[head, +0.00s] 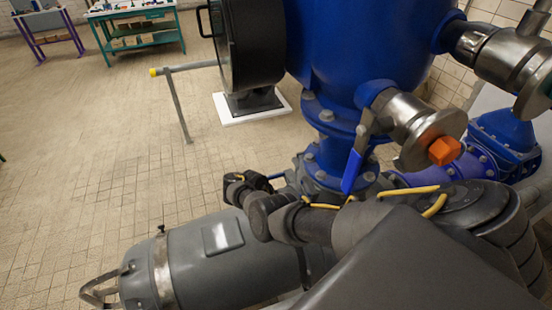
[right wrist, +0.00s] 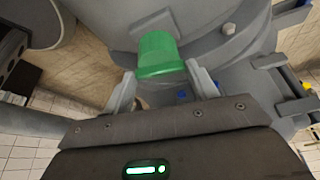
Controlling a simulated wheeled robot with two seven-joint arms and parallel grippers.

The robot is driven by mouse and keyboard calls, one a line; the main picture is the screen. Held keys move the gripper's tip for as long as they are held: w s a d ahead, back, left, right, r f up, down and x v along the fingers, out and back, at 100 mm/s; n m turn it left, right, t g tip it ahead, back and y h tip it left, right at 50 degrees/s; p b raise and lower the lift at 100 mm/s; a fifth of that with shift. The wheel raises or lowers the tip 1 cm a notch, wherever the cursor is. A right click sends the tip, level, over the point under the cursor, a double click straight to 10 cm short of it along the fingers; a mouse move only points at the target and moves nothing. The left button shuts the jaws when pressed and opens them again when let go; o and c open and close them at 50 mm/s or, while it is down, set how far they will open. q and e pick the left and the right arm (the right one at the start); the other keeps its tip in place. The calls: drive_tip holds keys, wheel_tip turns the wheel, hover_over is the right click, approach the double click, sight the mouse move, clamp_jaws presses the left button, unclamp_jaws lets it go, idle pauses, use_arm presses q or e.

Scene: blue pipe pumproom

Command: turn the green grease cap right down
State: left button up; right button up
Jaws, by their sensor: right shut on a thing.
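The green grease cap (right wrist: 160,52) shows in the right wrist view, on a grey fitting against a grey rounded housing. My right gripper (right wrist: 162,74) has one finger on each side of the cap and is shut on it. The lower part of the fitting is partly hidden by the gripper body. In the head view my right arm reaches in from the right across the front of the blue pipework, and the cap cannot be made out there. My left gripper is in neither view.
A large blue pipe body (head: 365,45) stands behind my arm, with a blue-handled valve (head: 352,172) and an orange square end (head: 444,151) close by. A grey motor (head: 205,262) lies below.

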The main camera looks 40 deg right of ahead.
drive_tip(key=shift+w+m+b, duration=0.1)
drive_tip(key=shift+m+b, duration=0.45)
drive_tip(key=shift+m, duration=0.05)
drive_tip(key=o, duration=1)
drive_tip(key=p+v, duration=0.6)
drive_tip(key=v, duration=0.4)
drive_tip(key=shift+w+r, duration=0.35)
drive_tip(key=shift+g, duration=0.3)
